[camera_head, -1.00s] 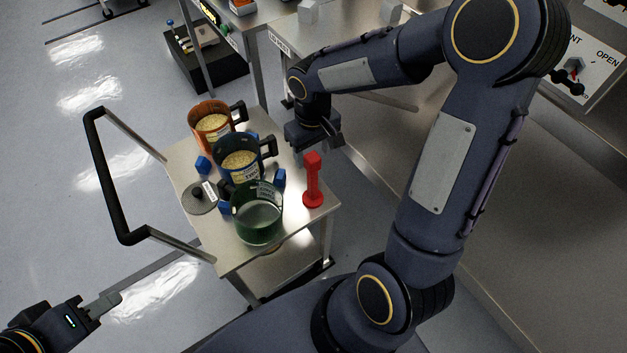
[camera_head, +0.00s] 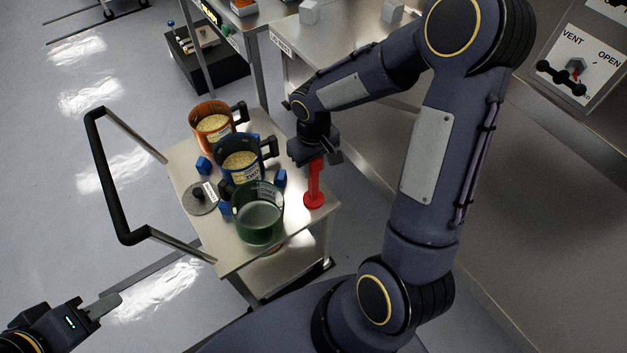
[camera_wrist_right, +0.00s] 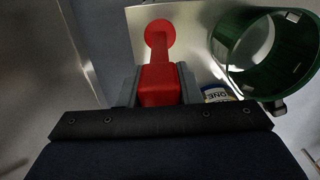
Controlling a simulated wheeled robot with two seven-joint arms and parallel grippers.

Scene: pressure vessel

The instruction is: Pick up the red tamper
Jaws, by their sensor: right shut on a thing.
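The red tamper (camera_head: 314,188) stands upright near the right edge of the metal cart (camera_head: 283,252). My right gripper (camera_head: 315,160) is over its top end. In the right wrist view the tamper (camera_wrist_right: 159,84) has its block-shaped top between the two fingers, and my right gripper (camera_wrist_right: 158,88) is shut on it. The tamper's round foot appears to rest on the cart top. My left gripper (camera_head: 104,306) is at the lower left, away from the cart, and its finger gap cannot be made out.
The green container (camera_wrist_right: 262,50) is close to the tamper. A black handle (camera_head: 112,185) sticks out leftward.

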